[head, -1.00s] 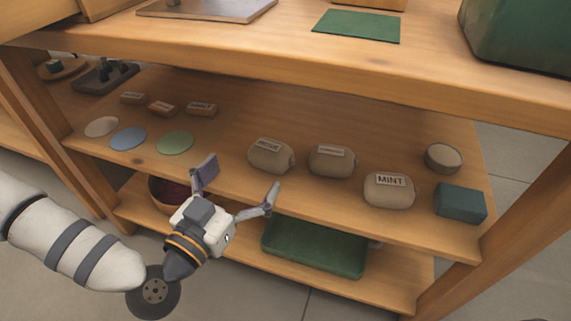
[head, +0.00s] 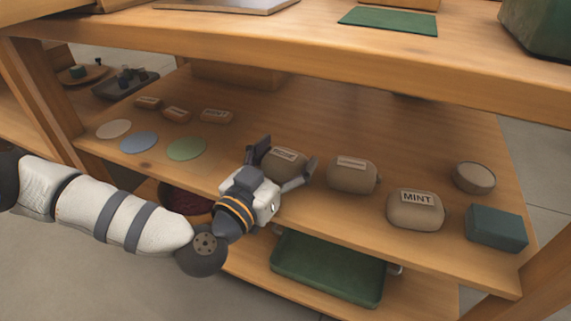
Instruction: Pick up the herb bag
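Three tan herb bags stand in a row on the middle shelf (head: 320,230). The left bag (head: 288,157) has a label that is hard to read and is partly hidden by my gripper. The middle bag (head: 352,177) has a blurred label. The right bag (head: 414,211) is labelled MINT. My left gripper (head: 287,160) is open, its two fingers spread to either side of the left bag in the picture. I cannot tell whether it touches the bag. My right gripper is not in view.
Three small labelled blocks (head: 177,113) and three coloured discs (head: 139,142) lie on the shelf's left. A round tin (head: 474,177) and a teal box (head: 496,227) stand at its right. The upper shelf's front edge (head: 300,58) overhangs. A green tray (head: 328,268) sits below.

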